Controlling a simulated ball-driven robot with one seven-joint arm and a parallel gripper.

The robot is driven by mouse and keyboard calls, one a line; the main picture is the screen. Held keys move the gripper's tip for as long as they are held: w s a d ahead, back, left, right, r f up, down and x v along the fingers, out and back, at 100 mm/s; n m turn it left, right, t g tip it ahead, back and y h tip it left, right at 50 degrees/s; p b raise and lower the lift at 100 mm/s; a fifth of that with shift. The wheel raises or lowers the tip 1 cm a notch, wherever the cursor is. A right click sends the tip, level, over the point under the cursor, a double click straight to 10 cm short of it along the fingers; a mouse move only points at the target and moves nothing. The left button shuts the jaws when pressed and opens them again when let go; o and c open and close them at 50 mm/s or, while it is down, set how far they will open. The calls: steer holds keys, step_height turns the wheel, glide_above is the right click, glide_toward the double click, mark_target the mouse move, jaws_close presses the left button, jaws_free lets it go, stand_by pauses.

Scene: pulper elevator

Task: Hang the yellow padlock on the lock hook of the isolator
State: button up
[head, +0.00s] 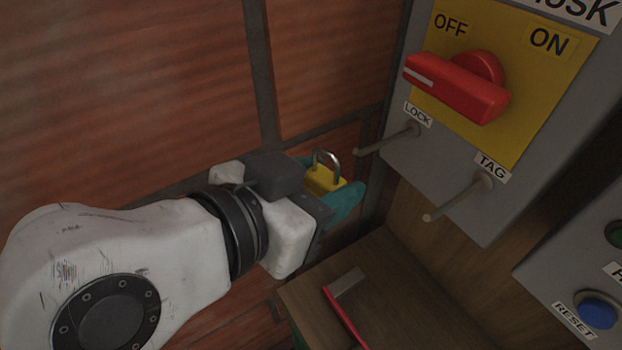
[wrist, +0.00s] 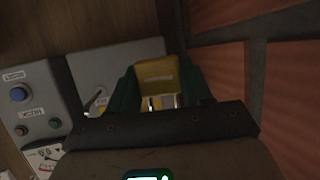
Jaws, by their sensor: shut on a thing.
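The yellow padlock (head: 322,180) is held between the teal fingers of my gripper (head: 328,184), its shackle pointing up in the head view. In the wrist view its yellow body (wrist: 156,72) shows between both fingers. The isolator (head: 395,160) is a grey box with a yellow plate and a red handle (head: 455,88), whose white mark lies on the OFF side. The lock hook (head: 385,141) is a thin rod sticking out below the LOCK label. The padlock is left of and a little below the hook's free end, apart from it in the picture.
A similar rod, the tag hook (head: 455,199), sticks out below the TAG label. A wooden surface (head: 400,290) lies below, bearing a red-and-grey tool (head: 344,308). A grey panel with a blue reset button (head: 597,309) is at right. A brick-red wall (head: 120,90) stands behind.

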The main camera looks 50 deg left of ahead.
steer(key=shift+w+d+f+p, duration=0.1)
steer(key=shift+w+p, duration=0.3)
steer(key=shift+w, duration=0.65)
steer(key=shift+w+d+f+p, duration=0.1)
steer(key=shift+w+p, duration=0.3)
steer(key=shift+w, duration=0.6)
steer(key=shift+w+f+b, duration=0.5)
steer(key=shift+w+b, duration=0.15)
steer(key=shift+w, duration=0.1)
steer(key=o, duration=1.2)
steer(key=shift+s, duration=0.1)
steer(key=b+v, duration=0.2)
steer(key=v, duration=0.8)
steer(key=shift+s+r+b, duration=0.15)
steer(key=shift+s+b, duration=0.15)
